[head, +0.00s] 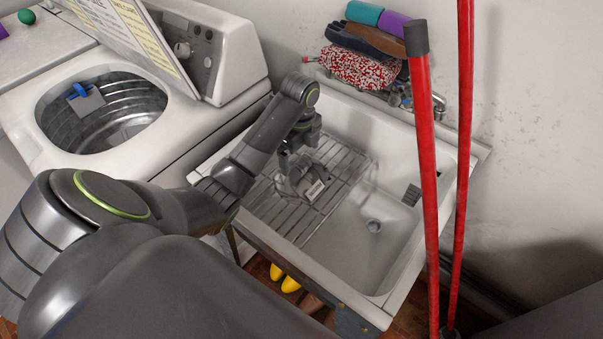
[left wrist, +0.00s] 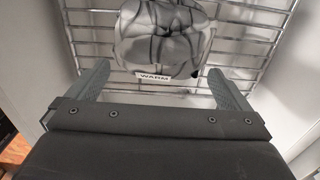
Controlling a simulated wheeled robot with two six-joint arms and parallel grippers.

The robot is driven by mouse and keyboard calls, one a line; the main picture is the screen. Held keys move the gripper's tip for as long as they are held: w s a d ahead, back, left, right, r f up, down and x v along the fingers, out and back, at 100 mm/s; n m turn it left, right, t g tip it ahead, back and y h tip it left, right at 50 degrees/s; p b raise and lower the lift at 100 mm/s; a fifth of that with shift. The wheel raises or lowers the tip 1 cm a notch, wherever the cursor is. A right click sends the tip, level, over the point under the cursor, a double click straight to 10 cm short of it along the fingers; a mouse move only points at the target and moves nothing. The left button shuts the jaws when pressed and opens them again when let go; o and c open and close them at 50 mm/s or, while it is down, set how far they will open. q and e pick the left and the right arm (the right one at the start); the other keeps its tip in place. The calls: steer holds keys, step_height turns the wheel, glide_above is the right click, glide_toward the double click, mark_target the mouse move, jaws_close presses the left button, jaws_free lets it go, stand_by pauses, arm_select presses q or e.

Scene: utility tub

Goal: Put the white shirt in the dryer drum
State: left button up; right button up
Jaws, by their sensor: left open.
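A grey-and-white bundled cloth (head: 312,186) with a label lies on the wire rack in the sink; it may be the white shirt. In the left wrist view the bundle (left wrist: 165,38) shows dark streaks and a label reading WARM. My left gripper (head: 290,168) is over the rack beside the bundle. In the wrist view its fingers (left wrist: 160,86) are spread, with the bundle just beyond the tips and nothing held. The metal drum (head: 88,133) is open at the left; a grey piece with a blue part (head: 83,98) is inside. My right gripper is out of view.
Two red poles (head: 424,170) stand at the right front. A raised lid (head: 130,35) stands behind the drum opening. Folded cloths (head: 360,68) lie behind the sink.

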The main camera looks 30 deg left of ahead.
mark_target(302, 165)
arm_select(q)
steer(key=shift+f+b, duration=0.5)
steer(key=shift+f, duration=0.05)
steer(key=shift+w+d+f+b, duration=0.15)
steer(key=shift+w+f+b, duration=0.05)
steer(key=shift+f+b, duration=0.8)
step_height(302, 165, down, 2)
steer(key=shift+f+p, duration=0.1)
steer(key=shift+p, duration=0.25)
steer(key=shift+c, duration=0.4)
steer(key=c, duration=1.2)
steer(key=shift+r, duration=0.2)
